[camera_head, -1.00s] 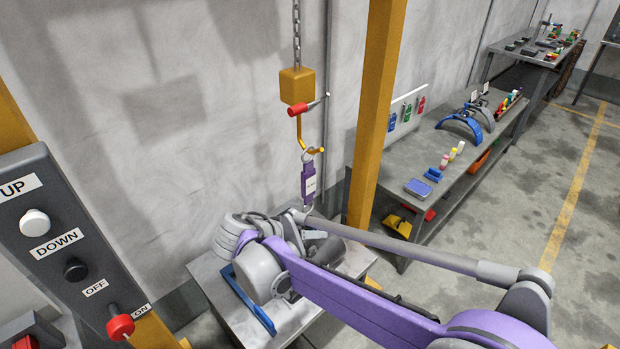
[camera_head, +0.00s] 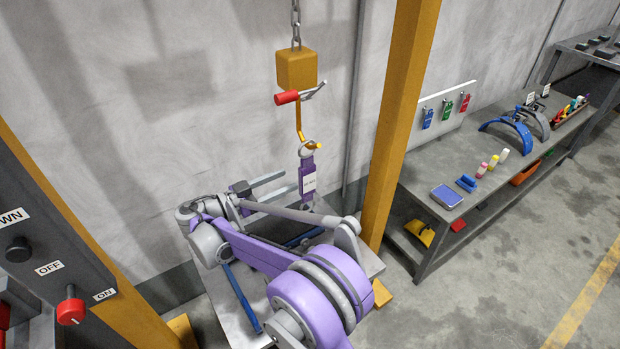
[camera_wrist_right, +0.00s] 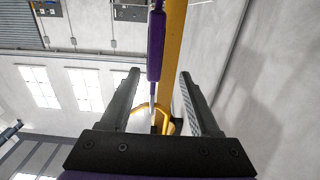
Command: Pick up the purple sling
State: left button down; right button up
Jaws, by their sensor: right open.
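The purple sling (camera_head: 307,175) hangs upright with a white label, its upper ring on the yellow hook (camera_head: 301,130) of the chain hoist. My right gripper (camera_head: 290,181) is open and points at the sling from the left, its two fingertips close to the sling. In the right wrist view the sling (camera_wrist_right: 155,48) runs down from the top edge, and in the picture it lies between the lines of the two open fingers (camera_wrist_right: 159,72). Nothing is held. Whether a finger touches the sling cannot be told. My left gripper is not in view.
A yellow post (camera_head: 400,120) stands right of the sling. A grey bench (camera_head: 419,195) with several small items stands beyond it. A control box (camera_head: 40,240) with buttons is at the left. A low grey table with a blue frame (camera_head: 240,298) lies below my arm.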

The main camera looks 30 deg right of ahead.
aim_at(315, 169)
jog(key=d, duration=0.5)
jog(key=shift+w+d, duration=0.1)
jog(key=shift+d, duration=0.1)
jog(key=d, duration=0.4)
jog(key=shift+s+d+r+p, duration=0.1)
jog(key=shift+s+r+p, duration=0.15)
jog(key=shift+p, duration=0.1)
jog(key=shift+w+d+f, duration=0.1)
jog(key=shift+w+d, duration=0.05)
jog(key=shift+d, duration=0.35)
jog(key=shift+a, duration=0.1)
grip_shut()
